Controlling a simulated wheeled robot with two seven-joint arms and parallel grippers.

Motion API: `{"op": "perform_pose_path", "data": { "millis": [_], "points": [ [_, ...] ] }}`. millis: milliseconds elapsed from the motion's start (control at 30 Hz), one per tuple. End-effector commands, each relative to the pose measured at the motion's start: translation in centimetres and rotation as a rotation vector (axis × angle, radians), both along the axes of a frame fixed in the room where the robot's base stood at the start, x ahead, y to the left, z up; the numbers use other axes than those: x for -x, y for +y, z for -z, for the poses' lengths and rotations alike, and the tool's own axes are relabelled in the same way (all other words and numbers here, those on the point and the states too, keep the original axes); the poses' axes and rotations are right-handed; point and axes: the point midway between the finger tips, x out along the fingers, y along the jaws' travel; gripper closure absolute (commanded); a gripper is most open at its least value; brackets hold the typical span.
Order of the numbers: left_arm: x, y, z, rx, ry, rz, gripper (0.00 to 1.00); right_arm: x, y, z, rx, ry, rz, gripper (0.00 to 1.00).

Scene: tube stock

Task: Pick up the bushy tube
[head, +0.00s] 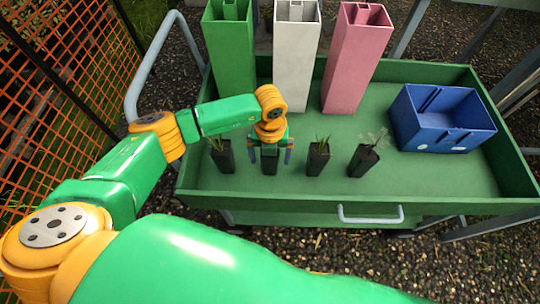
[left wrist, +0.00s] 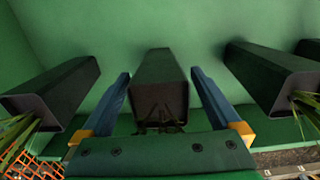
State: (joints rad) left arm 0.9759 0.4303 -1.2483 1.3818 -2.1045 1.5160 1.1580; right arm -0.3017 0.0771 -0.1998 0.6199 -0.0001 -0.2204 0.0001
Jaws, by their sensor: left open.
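Several dark square tubes with plants stand in a row in the green tray. My left gripper (head: 270,158) is open around the second tube from the left (head: 270,166), with one blue finger on each side. In the left wrist view this tube (left wrist: 160,75) lies between the fingers with small gaps, and its dark leafy plant (left wrist: 160,118) is partly hidden by the gripper body. In the head view the gripper hides that plant. The leftmost tube (head: 222,159) and the third tube (head: 318,160) hold thin grass-like leaves. The rightmost tube (head: 362,161) holds a pale, wispy plant.
Tall green (head: 232,55), white (head: 295,60) and pink (head: 352,60) square containers stand at the tray's back. A blue bin (head: 443,138) sits at the right. The tray's green rim (head: 480,207) surrounds them. Bare tray floor shows right of the tubes.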

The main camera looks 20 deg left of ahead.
Motion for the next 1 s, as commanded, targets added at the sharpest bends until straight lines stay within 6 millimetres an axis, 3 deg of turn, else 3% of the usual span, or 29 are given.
{"op": "perform_pose_path", "data": {
  "millis": [267,600,633,867,1000],
  "points": [
    [0.0,0.0,0.8,0.001,0.000,0.000,0.03,0.0,-0.1,0.1,0.002,0.000,-0.001,0.61],
    [0.0,0.0,0.7,0.001,0.000,0.000,0.94,-0.1,-0.2,0.1,0.004,-0.001,-0.002,0.61],
    [0.0,0.0,0.7,0.001,0.000,0.000,1.00,-0.1,-0.2,0.1,0.004,-0.001,-0.002,0.61],
    [0.0,0.0,0.4,0.002,-0.002,0.000,1.00,-0.1,-0.2,0.0,0.004,-0.002,-0.002,0.61],
    [-0.1,0.0,-2.5,0.002,-0.007,0.001,1.00,-0.1,-0.2,-0.4,0.004,-0.002,-0.002,0.61]
  ]
}}
